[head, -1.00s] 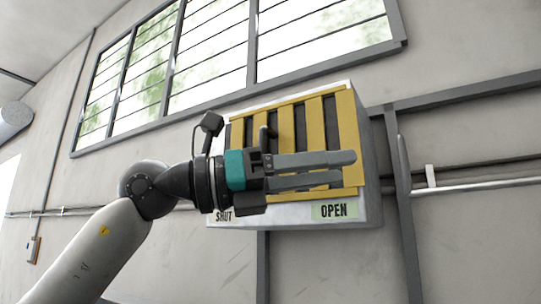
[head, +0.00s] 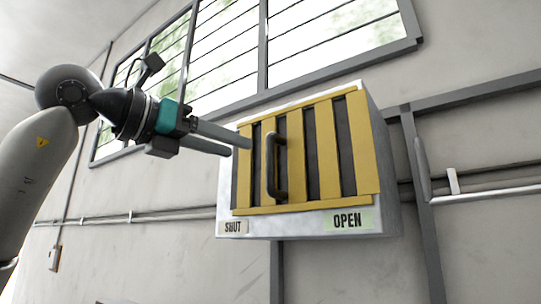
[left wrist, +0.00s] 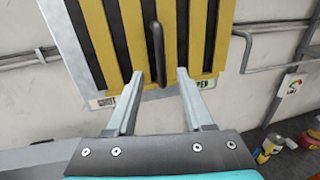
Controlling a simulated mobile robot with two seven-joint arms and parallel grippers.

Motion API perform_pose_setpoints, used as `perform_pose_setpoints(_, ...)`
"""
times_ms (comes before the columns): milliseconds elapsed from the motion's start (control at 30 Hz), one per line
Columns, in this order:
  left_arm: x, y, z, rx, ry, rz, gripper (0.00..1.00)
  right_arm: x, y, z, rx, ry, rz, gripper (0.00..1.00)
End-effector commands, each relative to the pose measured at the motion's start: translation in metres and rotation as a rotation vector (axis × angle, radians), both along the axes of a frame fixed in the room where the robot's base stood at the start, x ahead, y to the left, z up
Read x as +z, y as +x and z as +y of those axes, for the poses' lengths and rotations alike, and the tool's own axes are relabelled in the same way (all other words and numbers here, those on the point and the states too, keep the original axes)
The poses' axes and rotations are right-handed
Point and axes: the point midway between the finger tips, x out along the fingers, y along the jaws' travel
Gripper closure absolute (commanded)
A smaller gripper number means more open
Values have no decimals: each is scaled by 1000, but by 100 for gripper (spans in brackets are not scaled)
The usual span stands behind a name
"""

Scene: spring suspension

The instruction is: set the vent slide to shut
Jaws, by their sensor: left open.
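The vent slide (head: 375,150) is a yellow slatted panel with dark gaps showing between its slats, on a pale wall box. Its dark upright handle (head: 276,165) is left of the panel's middle. The SHUT label (head: 233,227) is below left and the OPEN label (head: 348,220) below right. My left gripper (head: 241,148) is open and empty, its fingertips left of the handle in the head view. In the left wrist view the handle (left wrist: 155,50) appears in line between the two spread fingers (left wrist: 160,75); it looks apart from them. My right gripper is out of view.
A barred window (head: 310,45) is above the box. Grey wall rails and a pipe (head: 490,193) run at the right. In the left wrist view, several bottles or cans (left wrist: 270,148) stand low at the right. The space before the panel looks clear.

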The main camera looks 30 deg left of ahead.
Motion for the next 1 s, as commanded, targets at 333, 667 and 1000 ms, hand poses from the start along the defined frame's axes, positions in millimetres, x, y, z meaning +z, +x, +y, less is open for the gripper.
perform_pose_setpoints(333, 1, 68, -24, -2, 0, 3, 48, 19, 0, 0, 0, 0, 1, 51)
perform_pose_setpoints(667, 0, 92, -32, -2, -1, -1, 48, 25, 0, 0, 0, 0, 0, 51)
perform_pose_setpoints(1000, 0, 92, -32, -2, -1, 0, 60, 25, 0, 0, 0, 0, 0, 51)
